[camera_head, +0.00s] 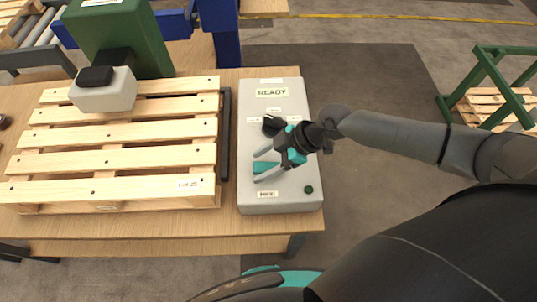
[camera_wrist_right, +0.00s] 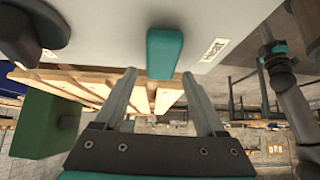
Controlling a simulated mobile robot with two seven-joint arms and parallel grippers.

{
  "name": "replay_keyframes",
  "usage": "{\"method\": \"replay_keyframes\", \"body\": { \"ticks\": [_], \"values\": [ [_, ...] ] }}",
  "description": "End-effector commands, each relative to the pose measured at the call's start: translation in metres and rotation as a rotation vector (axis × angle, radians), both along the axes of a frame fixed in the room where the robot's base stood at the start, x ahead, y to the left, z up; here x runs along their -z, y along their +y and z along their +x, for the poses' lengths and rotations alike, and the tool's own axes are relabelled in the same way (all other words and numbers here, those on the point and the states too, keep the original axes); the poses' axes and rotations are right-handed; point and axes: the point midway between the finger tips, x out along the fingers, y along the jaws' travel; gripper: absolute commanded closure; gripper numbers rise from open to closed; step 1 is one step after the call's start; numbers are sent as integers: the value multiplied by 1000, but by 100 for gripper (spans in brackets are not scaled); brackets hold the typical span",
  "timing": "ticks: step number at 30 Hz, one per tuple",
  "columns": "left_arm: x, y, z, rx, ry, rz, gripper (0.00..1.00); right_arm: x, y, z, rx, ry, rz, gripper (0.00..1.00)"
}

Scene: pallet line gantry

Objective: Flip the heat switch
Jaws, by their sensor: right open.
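The heat switch (camera_head: 265,168) is a teal lever on the grey control box (camera_head: 285,202), just above a small label (camera_head: 267,194). In the right wrist view, the teal lever (camera_wrist_right: 164,52) stands out from the box face beside a "Heat" label (camera_wrist_right: 214,50). My right gripper (camera_head: 257,167) is open, with one finger on each side of the lever. In the right wrist view, gaps show between the lever and both fingertips (camera_wrist_right: 160,78). What seems to be my left gripper (camera_wrist_right: 266,35) shows small at the right of that view; its fingers are unclear.
A black knob (camera_head: 271,125) and a green button (camera_head: 309,189) are also on the box, below a READY display (camera_head: 271,92). A wooden pallet (camera_head: 120,134) lies left of the box, under a green machine (camera_head: 118,35). A green frame (camera_head: 487,85) stands at right.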

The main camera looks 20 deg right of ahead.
Motion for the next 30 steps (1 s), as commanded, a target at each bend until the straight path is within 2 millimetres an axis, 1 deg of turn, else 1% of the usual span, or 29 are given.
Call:
{"method": "replay_keyframes", "body": {
  "ticks": [5,8,21,24,30],
  "values": [
    [0,0,0,0,0,0,100,-11,-11,-3,1,-1,-2,28],
    [0,0,0,0,0,0,100,-23,-22,-6,1,0,-4,28],
    [1,0,0,1,0,0,100,-85,-75,-22,1,2,-6,28],
    [1,0,0,1,0,0,100,-97,-83,-24,0,1,-4,28],
    [0,0,0,1,0,0,100,-110,-94,-27,1,1,-3,28]
  ]
}}
